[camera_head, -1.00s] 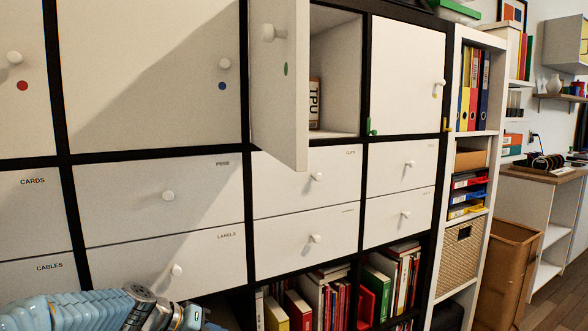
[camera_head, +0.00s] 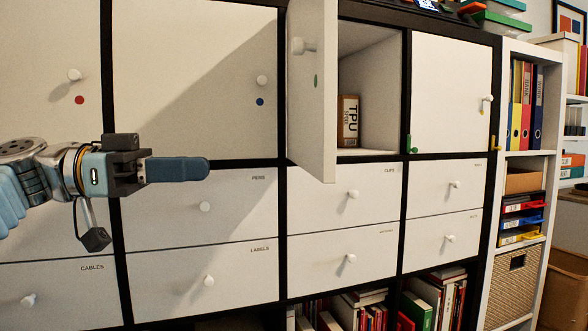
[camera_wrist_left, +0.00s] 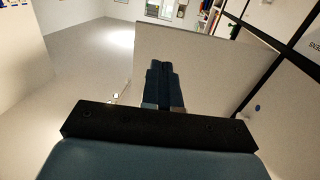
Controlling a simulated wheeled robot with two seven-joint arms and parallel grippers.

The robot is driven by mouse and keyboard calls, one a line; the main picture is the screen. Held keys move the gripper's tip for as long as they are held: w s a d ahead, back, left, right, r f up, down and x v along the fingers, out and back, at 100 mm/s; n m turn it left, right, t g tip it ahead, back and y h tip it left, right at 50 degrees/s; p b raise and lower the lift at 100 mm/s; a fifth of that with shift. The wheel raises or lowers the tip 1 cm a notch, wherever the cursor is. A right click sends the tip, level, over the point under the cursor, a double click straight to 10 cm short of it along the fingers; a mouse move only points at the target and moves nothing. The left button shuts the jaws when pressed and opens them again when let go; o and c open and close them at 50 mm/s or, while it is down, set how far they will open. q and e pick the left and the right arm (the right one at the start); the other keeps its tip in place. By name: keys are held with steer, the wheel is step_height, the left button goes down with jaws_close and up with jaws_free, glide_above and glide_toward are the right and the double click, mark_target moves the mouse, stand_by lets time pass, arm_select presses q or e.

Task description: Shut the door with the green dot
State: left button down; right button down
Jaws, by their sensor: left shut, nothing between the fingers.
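The white door with the green dot (camera_head: 312,120) stands open in the head view, swung out toward me from its left side. Its green dot (camera_head: 316,81) and round white knob (camera_head: 298,46) face left. The cubby behind it holds a box marked TPU (camera_head: 348,121). My left gripper (camera_head: 207,169) is shut and empty, left of the door and in front of the PENS drawer. In the left wrist view the shut fingers (camera_wrist_left: 165,88) point at a pale panel (camera_wrist_left: 190,65), apparently the open door; contact cannot be told. My right gripper is not in view.
Closed doors with a blue dot (camera_head: 260,101) and a red dot (camera_head: 80,99) are at left. A closed door (camera_head: 445,95) stands right of the cubby. Drawers with protruding knobs (camera_head: 352,194) lie below. Open space lies before the shelf.

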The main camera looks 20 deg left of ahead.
mark_target(313, 167)
arm_select(q)
steer(key=p+x, duration=0.2)
steer(key=x, duration=1)
steer(key=shift+w, duration=0.15)
steer(key=shift+w+d+f, duration=0.1)
steer(key=shift+w+d, duration=0.1)
steer(key=shift+d, duration=0.35)
